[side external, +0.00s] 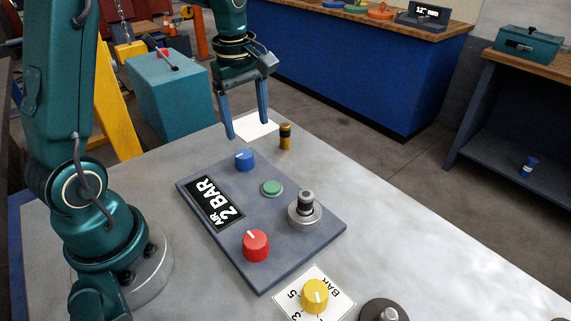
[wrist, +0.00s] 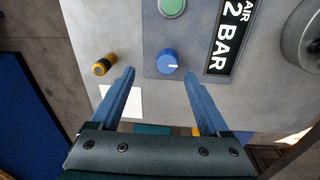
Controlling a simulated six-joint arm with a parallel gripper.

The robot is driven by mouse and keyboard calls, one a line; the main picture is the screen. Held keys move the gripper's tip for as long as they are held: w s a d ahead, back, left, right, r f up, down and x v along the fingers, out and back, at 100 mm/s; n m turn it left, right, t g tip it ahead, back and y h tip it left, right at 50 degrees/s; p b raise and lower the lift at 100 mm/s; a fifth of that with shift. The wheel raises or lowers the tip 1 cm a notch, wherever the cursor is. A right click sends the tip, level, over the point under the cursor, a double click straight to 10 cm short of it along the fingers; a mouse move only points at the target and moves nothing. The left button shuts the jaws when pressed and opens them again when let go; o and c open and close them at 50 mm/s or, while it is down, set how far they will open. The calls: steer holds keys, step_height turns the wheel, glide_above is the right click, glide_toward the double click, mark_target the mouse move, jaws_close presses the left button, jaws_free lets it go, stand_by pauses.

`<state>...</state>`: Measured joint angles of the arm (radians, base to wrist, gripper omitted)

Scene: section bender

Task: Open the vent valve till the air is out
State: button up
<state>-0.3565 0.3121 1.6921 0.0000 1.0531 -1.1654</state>
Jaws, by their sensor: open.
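A grey panel (side external: 320,236) on the table has a black display (side external: 213,203) reading "AIR 2 BAR"; it also shows in the wrist view (wrist: 230,38). The panel carries a blue knob (side external: 244,161) with a white mark, a green button (side external: 271,187), a red knob (side external: 256,246) and a black-topped metal fitting (side external: 305,207). No label says which is the vent valve. My gripper (side external: 247,129) is open and empty above the blue knob's end of the panel. In the wrist view the blue knob (wrist: 167,61) appears between and just beyond the fingertips (wrist: 160,74), untouched.
A black-and-brass cylinder (side external: 285,136) stands beside the panel, near a white card (side external: 258,128). A yellow knob (side external: 315,295) on a scale card marked "BAR" and a dark round part (side external: 383,311) are at the near edge.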

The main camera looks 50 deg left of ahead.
mark_target(244, 153)
steer(key=shift+n+g, duration=0.3)
steer(key=shift+g, duration=0.2)
steer(key=f, duration=0.2)
steer(key=a+f, duration=0.1)
steer(key=f, duration=0.3)
steer(key=shift+s+a+f, duration=0.2)
steer(key=shift+s+a, duration=0.05)
steer(key=shift+s, duration=0.1)
steer(key=shift+f, duration=0.8)
jaws_close()
